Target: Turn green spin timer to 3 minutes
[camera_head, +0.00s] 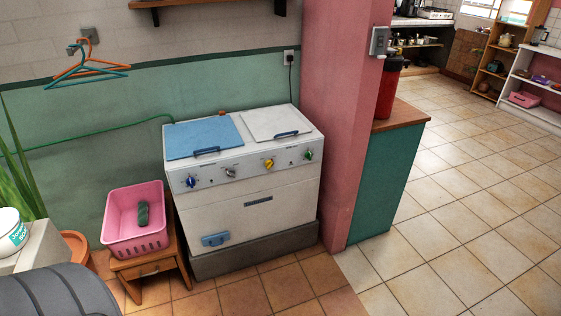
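The green spin timer (309,155) is a small green knob at the right end of the front panel of a white twin-tub washer (258,213). Its pointer and the minute marks are too small to read. A yellow knob (268,164), a grey knob (230,171) and a blue knob (191,182) sit to its left on the same panel. Neither of my grippers shows in the head view, so I cannot see whether they are open or shut.
A pink basket (135,219) stands on a small wooden stool (148,272) left of the washer. A pink pillar (340,120) and a counter (385,181) with a red container (389,92) stand to its right. Tiled floor (285,283) before the washer is clear.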

